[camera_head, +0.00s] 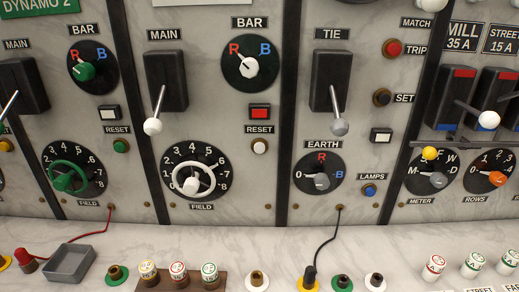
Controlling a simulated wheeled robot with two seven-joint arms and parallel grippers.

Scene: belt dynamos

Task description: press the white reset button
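The white reset button (259,146) is a small round white knob on the middle grey marble panel. It sits just below the RESET label (259,129) and a small red indicator window (260,112). Nothing covers it. A green reset button (121,146) sits in the like place on the panel to its left, under a pale window. Neither of my grippers is in view.
Near the white button are a red-blue BAR knob (249,65), a white-handled MAIN lever (153,126) and a white FIELD wheel (191,182). The TIE lever (339,126) stands out to the right. Plugs and sockets, including a black-corded plug (309,278), line the ledge below.

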